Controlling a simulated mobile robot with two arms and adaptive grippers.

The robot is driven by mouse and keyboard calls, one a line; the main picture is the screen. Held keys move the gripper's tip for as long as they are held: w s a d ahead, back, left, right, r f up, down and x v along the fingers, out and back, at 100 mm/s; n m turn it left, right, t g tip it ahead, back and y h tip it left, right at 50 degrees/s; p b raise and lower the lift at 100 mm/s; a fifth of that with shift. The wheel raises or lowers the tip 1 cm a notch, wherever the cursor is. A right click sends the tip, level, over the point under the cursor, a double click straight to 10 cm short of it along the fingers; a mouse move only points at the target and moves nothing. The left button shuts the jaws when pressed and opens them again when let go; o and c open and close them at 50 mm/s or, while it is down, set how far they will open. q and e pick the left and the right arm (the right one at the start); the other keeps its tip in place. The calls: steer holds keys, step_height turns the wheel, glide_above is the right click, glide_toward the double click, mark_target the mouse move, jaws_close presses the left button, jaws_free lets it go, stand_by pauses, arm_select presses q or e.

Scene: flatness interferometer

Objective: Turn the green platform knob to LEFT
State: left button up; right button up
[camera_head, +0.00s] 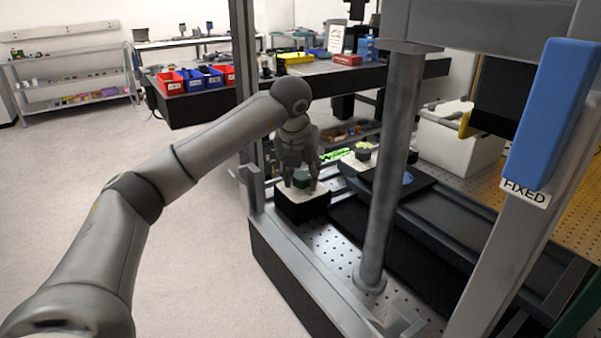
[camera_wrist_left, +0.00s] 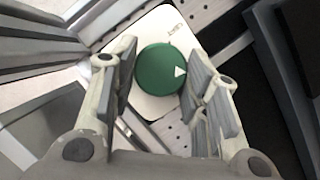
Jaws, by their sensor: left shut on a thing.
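The green platform knob (camera_wrist_left: 158,68) is a round dial with a white triangle mark near its right edge in the left wrist view. It sits on a white plate (camera_wrist_left: 150,106) with small dark lettering that I cannot read for sure. In the head view the knob (camera_head: 302,180) shows dark between the fingers, on top of a black box (camera_head: 303,208). My left gripper (camera_head: 300,184) points down over it. In the left wrist view the gripper (camera_wrist_left: 161,76) has one finger on each side of the knob, shut on it. My right gripper is not in view.
A grey upright post (camera_head: 388,170) stands right of the box on a perforated metal bed. A second dark knob (camera_head: 362,154) sits on a white plate behind. A blue block (camera_head: 553,115) with a FIXED label (camera_head: 525,191) is at the right. Open floor lies left.

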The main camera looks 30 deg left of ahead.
arm_select(q)
steer(key=n, duration=0.2)
steer(key=n+y, duration=0.1)
steer(key=n, duration=0.1)
steer(key=shift+w+d+r+n+g+y, duration=0.15)
steer(key=shift+n+g+y, duration=0.15)
steer(key=shift+g, duration=0.1)
steer(key=n+g+p, duration=0.1)
steer(key=n, duration=0.2)
steer(key=shift+w+d+n+y, duration=0.1)
steer(key=shift+n+y, duration=0.2)
steer(key=shift+y, duration=0.1)
steer(key=n+p, duration=0.1)
steer(key=n, duration=0.1)
steer(key=n+g+p, duration=0.1)
steer(key=shift+w+r+n+g+y+p, duration=0.1)
steer(key=shift+n+g+y+p, duration=0.2)
steer(key=shift+n+p, duration=0.1)
steer(key=shift+n+g+p, duration=0.3)
steer(key=shift+n+p, duration=0.2)
steer(key=shift+n, duration=0.2)
steer(key=o, duration=1)
steer(key=shift+f, duration=0.2)
steer(key=shift+o, duration=0.2)
steer(key=shift+r, duration=0.1)
